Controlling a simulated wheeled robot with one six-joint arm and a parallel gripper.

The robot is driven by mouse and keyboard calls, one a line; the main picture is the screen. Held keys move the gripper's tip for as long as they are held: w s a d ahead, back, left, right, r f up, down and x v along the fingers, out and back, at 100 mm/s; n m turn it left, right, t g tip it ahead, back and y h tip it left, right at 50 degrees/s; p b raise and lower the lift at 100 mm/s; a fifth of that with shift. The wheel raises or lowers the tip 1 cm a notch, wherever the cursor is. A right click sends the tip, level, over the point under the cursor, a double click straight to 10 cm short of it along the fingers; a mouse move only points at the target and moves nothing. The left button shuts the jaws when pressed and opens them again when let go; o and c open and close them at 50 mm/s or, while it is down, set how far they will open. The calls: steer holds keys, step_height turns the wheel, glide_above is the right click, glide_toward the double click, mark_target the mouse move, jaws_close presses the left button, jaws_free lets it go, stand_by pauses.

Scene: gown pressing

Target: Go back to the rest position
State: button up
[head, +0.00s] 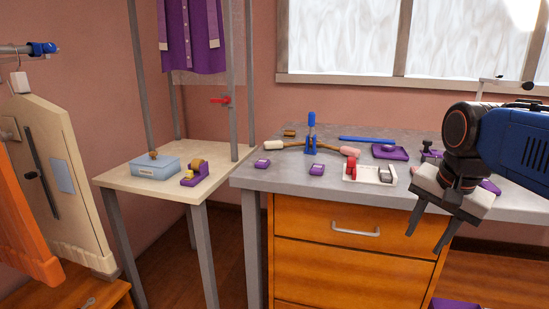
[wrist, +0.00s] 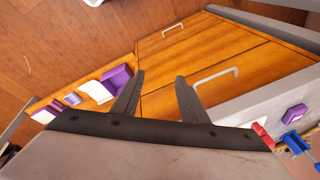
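My gripper (head: 430,232) is at the right of the head view, in front of the grey workbench (head: 226,181)'s front edge. Its two dark fingers point down and stand apart, with nothing between them. In the wrist view my gripper (wrist: 157,92) also shows its fingers spread and empty, with the wooden drawer front behind them. My blue and black arm reaches in from the right edge and hides part of the bench top.
The bench holds a blue-handled tool (head: 311,135), a white tray (head: 350,181) and small purple blocks. Garments hang at left; a purple gown (head: 190,40) hangs behind.

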steer(key=s+a+f+n+t, duration=0.1)
steer(key=s+a+f+n, duration=0.2)
steer(key=s+f+n, duration=0.6)
step_height(320, 180, down, 4)
steer(key=shift+s+f+n+t, duration=0.2)
steer(key=shift+s+n+t, duration=0.1)
steer(key=shift+s+n, duration=0.1)
